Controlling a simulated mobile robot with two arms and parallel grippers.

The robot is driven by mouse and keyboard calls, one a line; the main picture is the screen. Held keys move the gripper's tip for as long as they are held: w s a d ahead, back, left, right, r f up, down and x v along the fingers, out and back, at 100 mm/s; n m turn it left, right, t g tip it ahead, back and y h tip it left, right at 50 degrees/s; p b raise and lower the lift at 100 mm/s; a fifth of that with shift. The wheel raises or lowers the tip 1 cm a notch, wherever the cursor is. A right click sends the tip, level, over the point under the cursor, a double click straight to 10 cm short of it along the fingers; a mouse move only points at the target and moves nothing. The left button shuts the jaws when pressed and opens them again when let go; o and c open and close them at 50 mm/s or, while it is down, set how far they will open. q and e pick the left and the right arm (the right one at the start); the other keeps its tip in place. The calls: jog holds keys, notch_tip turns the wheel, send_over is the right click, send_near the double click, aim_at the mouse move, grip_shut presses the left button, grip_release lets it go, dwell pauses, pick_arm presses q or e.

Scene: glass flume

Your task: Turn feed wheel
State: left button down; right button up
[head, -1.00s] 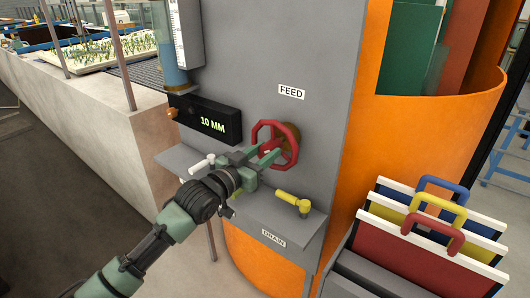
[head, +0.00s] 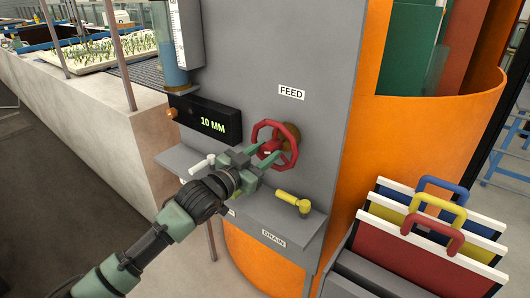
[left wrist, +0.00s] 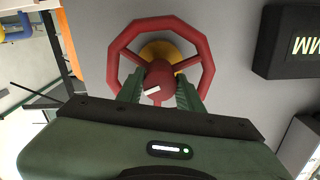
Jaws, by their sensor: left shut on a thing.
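The red feed wheel (head: 276,144) is on the grey panel under the FEED label (head: 291,93). It also shows in the left wrist view (left wrist: 117,68), with a red hub that bears a white mark. My left gripper (head: 266,152) is at the wheel, its green fingers on either side of the hub, shut on it. In the left wrist view the gripper fingers (left wrist: 158,92) flank the hub below the rim's top. The display (head: 206,121) reads 10 MM. My right gripper is not in view.
A ledge below the wheel carries a white handle (head: 203,163) and a yellow handle (head: 293,202), with a DRAIN label (head: 274,239). Panels with blue, yellow and red handles (head: 433,237) stand at the right. An orange curved wall (head: 430,130) is behind.

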pick_arm(q)
jog(key=m, duration=0.3)
jog(key=shift+m+p, duration=0.3)
jog(key=shift+m, duration=0.1)
jog(key=m, duration=0.3)
jog(key=shift+m+p, duration=0.3)
jog(key=shift+p, duration=0.1)
jog(key=m+p, duration=0.1)
jog(key=m, duration=0.2)
jog(key=shift+m, duration=0.3)
jog(key=m, duration=0.3)
jog(key=shift+m+p, duration=0.3)
jog(key=shift+p, duration=0.05)
jog(key=m+p, duration=0.1)
jog(key=m, duration=0.2)
jog(key=shift+m, duration=0.3)
jog(key=m, duration=0.3)
jog(key=shift+m+p, duration=0.4)
jog(key=m+p, duration=0.1)
jog(key=m, duration=0.3)
jog(key=shift+f+m, duration=0.1)
jog(key=shift+m, duration=1)
